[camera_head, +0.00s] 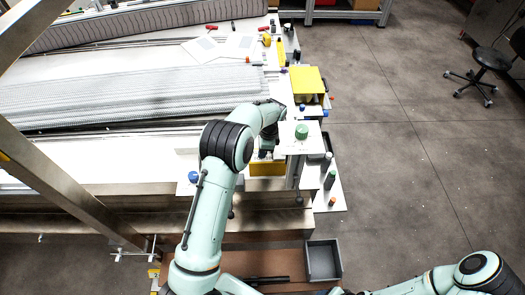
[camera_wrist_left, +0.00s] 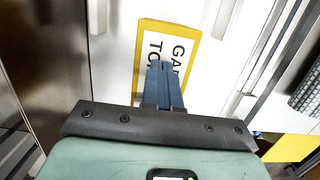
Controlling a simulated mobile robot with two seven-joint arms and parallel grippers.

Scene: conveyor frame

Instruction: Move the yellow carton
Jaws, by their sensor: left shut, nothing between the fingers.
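A yellow item (camera_head: 267,169) sits below my left gripper (camera_head: 265,154) in the head view, partly hidden by my arm. In the left wrist view a yellow-edged white panel with black letters (camera_wrist_left: 141,62) lies beyond the fingers of my left gripper (camera_wrist_left: 163,72), which cover part of the lettering. The fingers are shut and empty, pointing at the panel; I cannot tell if they touch it. A yellow box (camera_head: 308,80) stands farther back at the right edge of the bench. I cannot tell for certain which one is the carton. My right gripper is out of view.
A white platform with a green knob (camera_head: 301,131) stands just right of my left gripper. A grey bin (camera_head: 323,261) lies at the front. The corrugated conveyor belt (camera_head: 130,95) runs at the left. A stool (camera_head: 485,70) stands on the open floor at right.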

